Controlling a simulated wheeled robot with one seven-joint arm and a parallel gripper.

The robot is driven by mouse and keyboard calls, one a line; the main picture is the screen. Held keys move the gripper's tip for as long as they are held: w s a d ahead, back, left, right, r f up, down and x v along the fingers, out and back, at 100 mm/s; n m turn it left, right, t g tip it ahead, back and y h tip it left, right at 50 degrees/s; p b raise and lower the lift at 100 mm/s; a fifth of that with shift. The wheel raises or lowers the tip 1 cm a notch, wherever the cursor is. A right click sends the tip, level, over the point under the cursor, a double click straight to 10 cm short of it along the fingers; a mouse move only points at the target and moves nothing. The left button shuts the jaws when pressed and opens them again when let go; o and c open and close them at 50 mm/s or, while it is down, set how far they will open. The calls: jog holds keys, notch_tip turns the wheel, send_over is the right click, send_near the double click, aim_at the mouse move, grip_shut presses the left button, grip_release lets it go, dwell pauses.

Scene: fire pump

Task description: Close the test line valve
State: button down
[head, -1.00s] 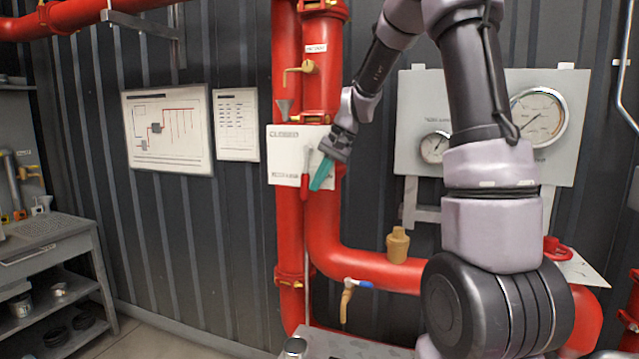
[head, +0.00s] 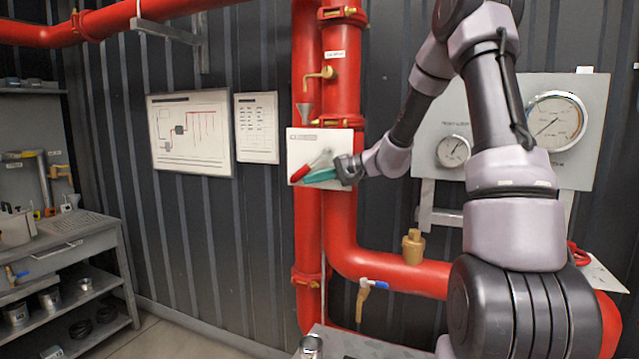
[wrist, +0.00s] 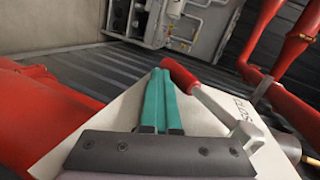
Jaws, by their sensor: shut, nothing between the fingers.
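The test line valve lever has a red grip (head: 298,175) and a bare metal shank, and lies over a white plate (head: 340,137) on the red pipes. The lever slants, its grip at the lower left and its shank rising to the right. The plate's top edge carries lettering, partly legible as "CLOSED" in the wrist view. My gripper (head: 308,177) is shut and empty, its teal fingers just below and alongside the lever. In the wrist view the shut fingers (wrist: 160,75) lie beside the red grip (wrist: 179,74); I cannot tell whether they touch.
Red pipes (head: 341,220) run behind and below the plate. A gauge panel (head: 490,125) stands behind my arm. A shelf unit (head: 75,240) is at far left.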

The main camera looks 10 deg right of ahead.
jog(key=shift+w+a+r+t+y, duration=0.45)
jog(key=shift+a+t+y, duration=0.2)
jog(key=shift+y, duration=0.25)
